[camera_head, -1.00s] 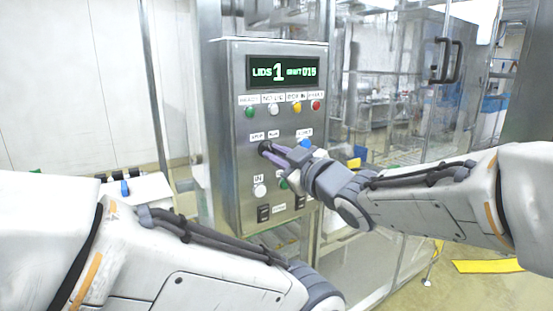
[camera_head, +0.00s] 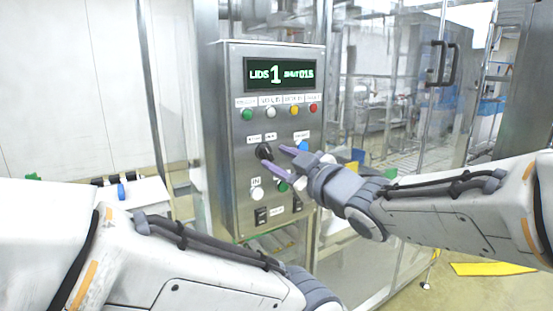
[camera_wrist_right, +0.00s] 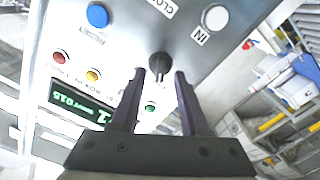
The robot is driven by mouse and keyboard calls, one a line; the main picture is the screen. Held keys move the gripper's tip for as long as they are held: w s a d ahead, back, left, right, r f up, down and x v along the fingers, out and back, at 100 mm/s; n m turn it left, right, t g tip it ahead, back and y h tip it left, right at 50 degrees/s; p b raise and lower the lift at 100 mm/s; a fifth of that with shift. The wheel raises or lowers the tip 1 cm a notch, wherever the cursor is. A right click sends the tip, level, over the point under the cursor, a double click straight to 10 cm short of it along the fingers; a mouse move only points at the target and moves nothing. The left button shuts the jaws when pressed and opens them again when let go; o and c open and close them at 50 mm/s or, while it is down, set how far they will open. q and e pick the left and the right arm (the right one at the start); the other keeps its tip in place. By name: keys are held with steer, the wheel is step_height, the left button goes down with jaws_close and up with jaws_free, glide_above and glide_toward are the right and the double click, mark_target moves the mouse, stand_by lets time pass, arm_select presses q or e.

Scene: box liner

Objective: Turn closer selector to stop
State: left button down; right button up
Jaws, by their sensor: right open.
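The closer selector is a black rotary knob (camera_head: 264,151) on the steel control panel (camera_head: 235,170), below a row of small lamps. In the right wrist view the knob (camera_wrist_right: 159,66) lies just beyond and between my fingertips. My right gripper (camera_head: 275,158) is open, its two purple-grey fingers apart and pointing at the knob; it also shows in the right wrist view (camera_wrist_right: 160,76). I cannot tell whether a finger touches the knob. The labels by the knob are too small to read surely. My left arm crosses the lower left, but its gripper is out of view.
The panel's display (camera_head: 282,74) reads LIDS 1. A blue button (camera_head: 303,146), a white button (camera_head: 257,194) and black switches (camera_head: 261,217) sit close around the knob. A glass-walled machine frame (camera_head: 400,120) stands to the right.

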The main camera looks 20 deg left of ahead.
steer(key=v, duration=0.8)
steer(key=shift+b, duration=0.35)
steer(key=shift+d, duration=0.15)
steer(key=s+d+f+m+g+h+p, duration=0.1)
steer(key=s+d+f+m+h, duration=0.2)
steer(key=f, duration=0.4)
steer(key=d+f+m+g+h+p, duration=0.1)
steer(key=d+f+m+h, duration=0.4)
steer(key=f, duration=0.3)
steer(key=s+d+f+g+h, duration=0.2)
steer(key=s+d+f+g, duration=0.2)
steer(key=s, duration=0.5)
steer(key=s+d+f+m+g+h+p, duration=0.1)
steer(key=s+d+f+g+h, duration=0.2)
steer(key=s, duration=0.7)
step_height(320, 180, down, 3)
steer(key=shift+s+d+f+g, duration=0.1)
steer(key=shift+s+d+g, duration=0.1)
steer(key=shift+d+g, duration=0.6)
steer(key=shift+a, duration=0.25)
